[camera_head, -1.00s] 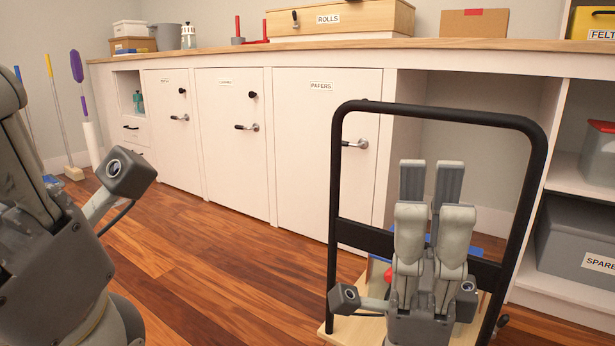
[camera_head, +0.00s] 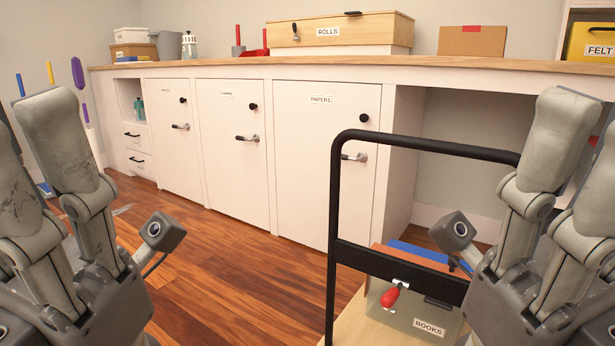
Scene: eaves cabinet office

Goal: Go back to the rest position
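My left gripper (camera_head: 24,125) is at the left edge, its grey fingers pointing up, apart, with nothing seen between them. One finger is partly cut off by the frame. My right gripper (camera_head: 590,125) is at the right edge in a similar raised pose, fingers apart and empty, also partly cut off. It stands in front of the right side of a black-framed cart (camera_head: 338,230). The gripper hides the cart's right side.
White cabinets (camera_head: 322,180) run along the wall under a wooden counter (camera_head: 235,67). A ROLLS box (camera_head: 350,32) and a cardboard box (camera_head: 470,41) stand on it. Brooms (camera_head: 78,78) lean at the far left.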

